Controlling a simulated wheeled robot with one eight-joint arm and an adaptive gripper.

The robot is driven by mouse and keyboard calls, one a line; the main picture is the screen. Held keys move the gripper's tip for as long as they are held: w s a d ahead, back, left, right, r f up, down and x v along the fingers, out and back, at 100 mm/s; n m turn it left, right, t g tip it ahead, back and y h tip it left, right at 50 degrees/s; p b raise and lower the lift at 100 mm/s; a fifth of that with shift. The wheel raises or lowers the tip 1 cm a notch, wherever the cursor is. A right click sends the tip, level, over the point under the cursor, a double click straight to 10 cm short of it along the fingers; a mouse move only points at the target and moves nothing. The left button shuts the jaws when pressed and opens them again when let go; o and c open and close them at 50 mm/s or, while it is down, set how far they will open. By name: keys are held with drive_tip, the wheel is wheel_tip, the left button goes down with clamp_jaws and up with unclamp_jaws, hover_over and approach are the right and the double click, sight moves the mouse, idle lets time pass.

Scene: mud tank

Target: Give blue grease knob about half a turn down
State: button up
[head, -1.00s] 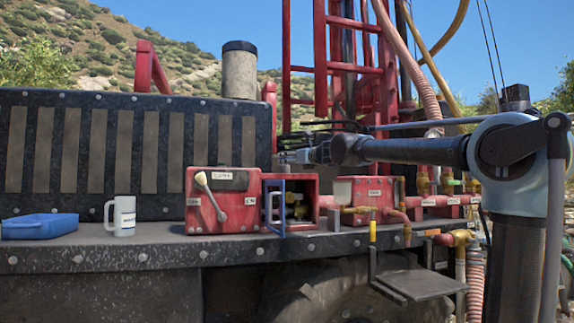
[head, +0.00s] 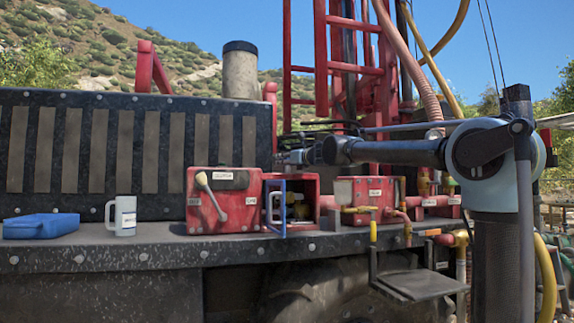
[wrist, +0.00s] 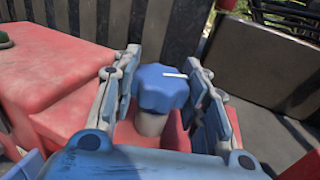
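The blue grease knob (wrist: 160,88) is a lobed cap on a pale stem, in the middle of the wrist view. A short white mark on its top points to the right. My gripper (wrist: 160,92) has one finger on each side of the knob. A gap shows at the left finger; the right finger is close to the knob, and I cannot tell if it touches. In the head view my gripper (head: 290,158) is above the red boxes, small and partly hidden, and I cannot make out the knob there.
A red box with a lever (head: 222,205) and an open red box with a blue door frame (head: 276,222) stand on the truck deck. Red uprights (head: 343,70) rise behind my arm.

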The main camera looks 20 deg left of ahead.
drive_tip(key=shift+m+t+h, duration=0.4)
drive_tip(key=shift+t+h, duration=0.1)
drive_tip(key=shift+t, duration=0.1)
drive_tip(key=shift+m+t+h, duration=0.4)
drive_tip(key=shift+m+h, duration=0.1)
drive_tip(key=shift+h, duration=0.2)
drive_tip(key=shift+d+m+t+h, duration=0.1)
drive_tip(key=shift+m+t+h, duration=1.55)
drive_tip(key=shift+h, duration=0.65)
drive_tip(key=shift+w+m+h, duration=0.1)
drive_tip(key=shift+m+h, duration=0.2)
drive_tip(key=shift+m, duration=0.05)
drive_tip(key=o, duration=1.1)
drive_tip(key=v, duration=1.2)
